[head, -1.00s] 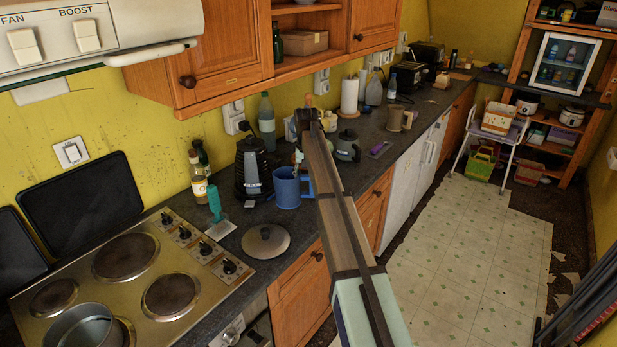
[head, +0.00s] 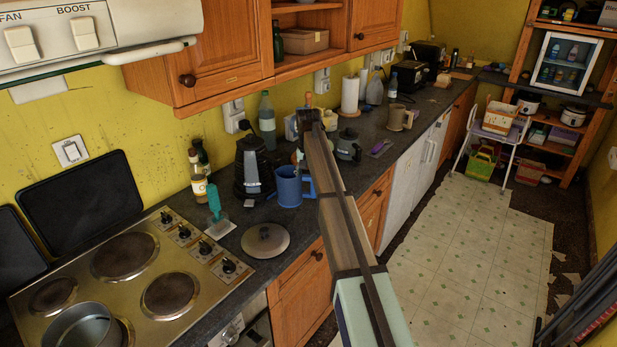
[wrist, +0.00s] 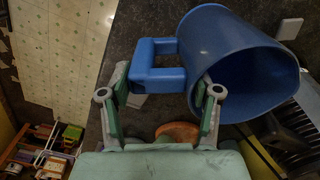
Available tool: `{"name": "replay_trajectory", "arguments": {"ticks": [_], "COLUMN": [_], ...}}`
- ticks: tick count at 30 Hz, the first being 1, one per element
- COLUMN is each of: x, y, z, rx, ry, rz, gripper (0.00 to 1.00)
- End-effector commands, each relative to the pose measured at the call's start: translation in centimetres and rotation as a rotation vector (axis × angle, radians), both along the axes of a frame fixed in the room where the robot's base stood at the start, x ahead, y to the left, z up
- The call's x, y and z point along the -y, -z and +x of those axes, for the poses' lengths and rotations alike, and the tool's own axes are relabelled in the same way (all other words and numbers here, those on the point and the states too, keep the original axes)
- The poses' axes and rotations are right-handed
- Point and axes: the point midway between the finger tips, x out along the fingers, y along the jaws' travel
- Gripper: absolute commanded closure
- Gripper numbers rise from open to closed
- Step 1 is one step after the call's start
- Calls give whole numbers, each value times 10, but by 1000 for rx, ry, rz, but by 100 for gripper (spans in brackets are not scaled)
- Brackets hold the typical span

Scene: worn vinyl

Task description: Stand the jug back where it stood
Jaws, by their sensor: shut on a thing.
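The blue jug (head: 287,187) is upright at the worktop, in front of the black kettle-like appliance. I cannot tell whether its base touches the worktop. In the wrist view the jug (wrist: 225,55) fills the upper right, its mouth facing the lower right and its squared handle (wrist: 155,47) pointing left. My gripper (wrist: 160,85) has a finger on either side of the handle and is shut on it. In the head view my gripper (head: 301,160) is small and partly hidden by my arm, just above the handle.
The black appliance (head: 252,168) stands close behind the jug. A round metal lid (head: 265,240) lies in front, with a teal-handled tool (head: 214,203) and bottles to the left. The hob (head: 130,270) is further left.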

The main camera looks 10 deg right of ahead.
Motion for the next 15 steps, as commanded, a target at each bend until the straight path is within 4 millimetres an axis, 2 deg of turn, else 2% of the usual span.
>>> {"name": "replay_trajectory", "arguments": {"ticks": [15], "x": [0], "y": [43], "z": [0], "rx": [0], "ry": [0], "rz": [0], "gripper": [100]}}
